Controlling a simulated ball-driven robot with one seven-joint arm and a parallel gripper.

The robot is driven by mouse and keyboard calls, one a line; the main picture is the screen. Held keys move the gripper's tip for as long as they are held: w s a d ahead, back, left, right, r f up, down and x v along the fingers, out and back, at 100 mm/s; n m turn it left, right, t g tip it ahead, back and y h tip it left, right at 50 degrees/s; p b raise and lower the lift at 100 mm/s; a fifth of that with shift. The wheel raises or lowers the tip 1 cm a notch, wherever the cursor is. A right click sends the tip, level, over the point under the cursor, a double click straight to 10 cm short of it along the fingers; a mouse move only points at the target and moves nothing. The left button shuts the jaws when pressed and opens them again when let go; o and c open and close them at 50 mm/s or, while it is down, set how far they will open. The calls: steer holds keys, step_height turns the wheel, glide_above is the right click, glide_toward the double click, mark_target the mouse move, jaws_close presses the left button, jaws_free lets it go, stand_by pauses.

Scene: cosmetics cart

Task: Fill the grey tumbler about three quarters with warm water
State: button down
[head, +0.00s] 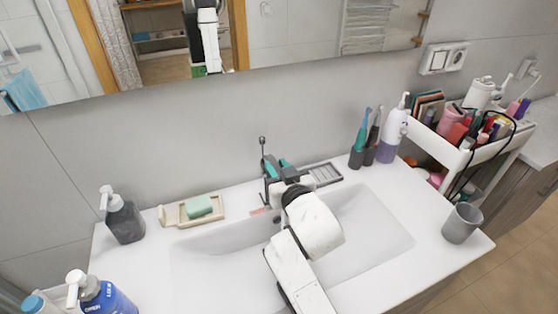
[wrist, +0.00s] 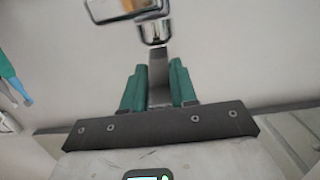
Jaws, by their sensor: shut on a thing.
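The grey tumbler (head: 462,223) stands upright on the right end of the counter, right of the basin; its inside is too small to judge. The tap (head: 263,160) stands behind the basin, largely hidden by my gripper and arm. My gripper (head: 277,168) is at the tap. In the wrist view, its teal fingers (wrist: 158,75) are shut on a grey metal part of the tap (wrist: 158,68), which looks like its lever. Chrome parts of the tap (wrist: 155,32) show beyond the fingertips. I cannot make out any running water.
The white basin (head: 370,225) lies under my arm. A soap dish (head: 173,215) with green soap and a dark pump bottle (head: 124,220) stand left. A toothbrush holder (head: 357,158), a lotion bottle (head: 391,135) and a loaded cart (head: 450,155) stand right. The counter around the tumbler is clear.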

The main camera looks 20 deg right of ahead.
steer(key=shift+d+r, duration=0.1)
steer(key=shift+d, duration=0.05)
steer(key=c, duration=0.9)
jaws_free()
steer(key=s, duration=0.3)
steer(key=s+r+b, duration=0.1)
steer(key=s, duration=0.3)
steer(key=s+r, duration=0.1)
steer(key=s, duration=0.2)
steer(key=shift+s, duration=0.4)
steer(key=shift+f, duration=0.1)
